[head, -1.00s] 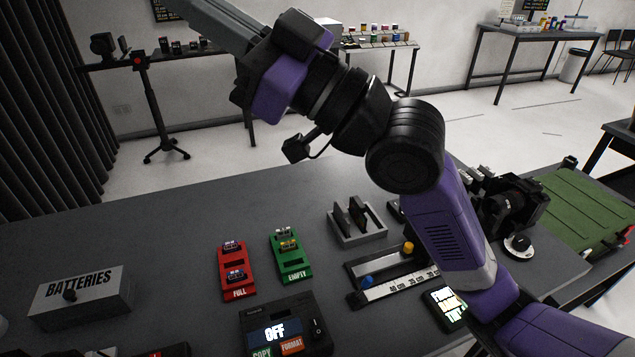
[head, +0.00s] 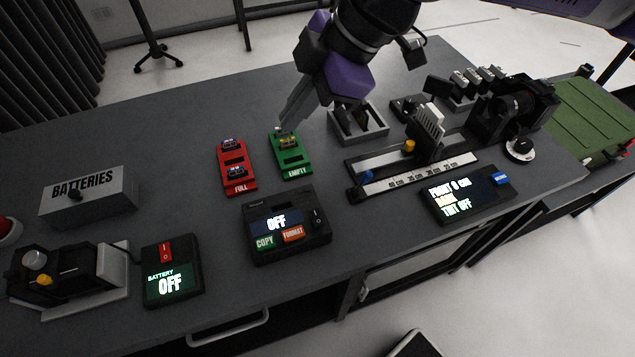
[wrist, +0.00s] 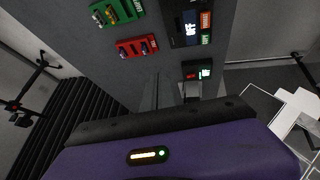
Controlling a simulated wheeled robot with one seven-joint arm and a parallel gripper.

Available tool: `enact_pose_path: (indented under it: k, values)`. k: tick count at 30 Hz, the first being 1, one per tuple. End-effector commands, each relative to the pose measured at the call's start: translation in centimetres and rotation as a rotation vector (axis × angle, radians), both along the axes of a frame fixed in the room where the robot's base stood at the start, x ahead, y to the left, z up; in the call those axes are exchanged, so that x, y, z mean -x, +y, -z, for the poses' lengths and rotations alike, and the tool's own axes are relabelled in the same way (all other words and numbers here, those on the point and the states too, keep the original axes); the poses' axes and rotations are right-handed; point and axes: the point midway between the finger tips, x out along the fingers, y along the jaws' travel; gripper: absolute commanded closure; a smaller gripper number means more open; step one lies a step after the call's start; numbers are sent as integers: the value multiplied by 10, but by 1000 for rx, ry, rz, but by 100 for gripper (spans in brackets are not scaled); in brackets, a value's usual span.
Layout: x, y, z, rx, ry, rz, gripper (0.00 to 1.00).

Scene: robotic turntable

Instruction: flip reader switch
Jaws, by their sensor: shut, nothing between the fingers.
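The reader (head: 285,240) is a black box at the front middle of the table. Its screen reads OFF, above a green COPY button (head: 264,242) and an orange FORMAT button (head: 293,234). Its dark rocker switch (head: 317,218) is at the right side of its face. The reader also shows in the wrist view (wrist: 178,29), near the top edge. My gripper (head: 284,125) points down with its fingers shut and empty. In the head view its tips overlap the far end of the green EMPTY tray, behind the reader; their height is unclear.
The green tray (head: 293,168) and red FULL tray (head: 237,180) hold small cards behind the reader. A battery box (head: 173,285) reading OFF stands left, a ruler rail (head: 420,174) and a lit display (head: 466,192) right. Table between the reader and battery box is clear.

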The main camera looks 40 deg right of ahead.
Motion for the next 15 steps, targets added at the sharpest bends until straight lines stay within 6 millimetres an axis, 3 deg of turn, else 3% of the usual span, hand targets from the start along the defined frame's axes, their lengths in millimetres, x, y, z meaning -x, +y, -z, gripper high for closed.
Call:
enact_pose_path:
  k: [3, 6, 15]
  values:
    - [33, -14, 26, 65, 168, -18, 100]
    - [51, -20, 31, 93, 244, -37, 100]
    - [63, -27, 34, 131, 284, -63, 100]
